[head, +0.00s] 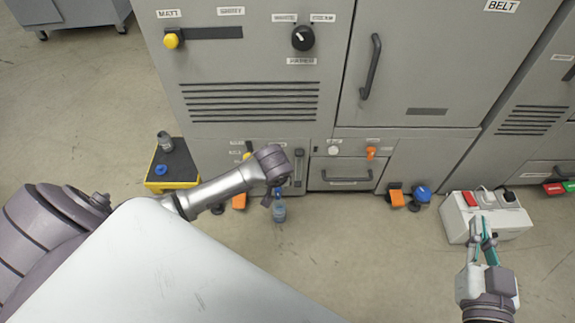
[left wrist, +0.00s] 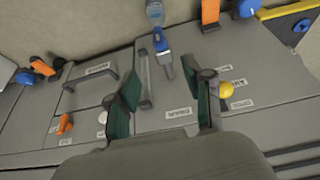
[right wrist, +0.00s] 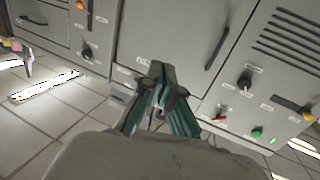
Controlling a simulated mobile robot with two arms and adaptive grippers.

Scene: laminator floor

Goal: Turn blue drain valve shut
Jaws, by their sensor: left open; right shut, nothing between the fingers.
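The blue drain valve (left wrist: 161,44) shows in the left wrist view, its lever on the grey cabinet face just beyond my open left gripper (left wrist: 163,84). The fingers stand either side of its line and appear apart from it. A small grey-blue cup (left wrist: 154,13) is close to the valve's outer end. In the head view the valve (head: 278,191) is partly hidden by my left wrist, with the cup (head: 280,212) below it. My right gripper (head: 484,238) is shut and empty in front of the white control box; it also shows in the right wrist view (right wrist: 158,88).
A vertical handle (left wrist: 144,80) stands beside the valve, and a yellow knob (left wrist: 226,89) is near one finger. Orange and blue pieces (head: 410,195) stick out low on the cabinet. A yellow-edged stand (head: 172,186) is at left. The white box (head: 462,228) is at right. Floor in front is open.

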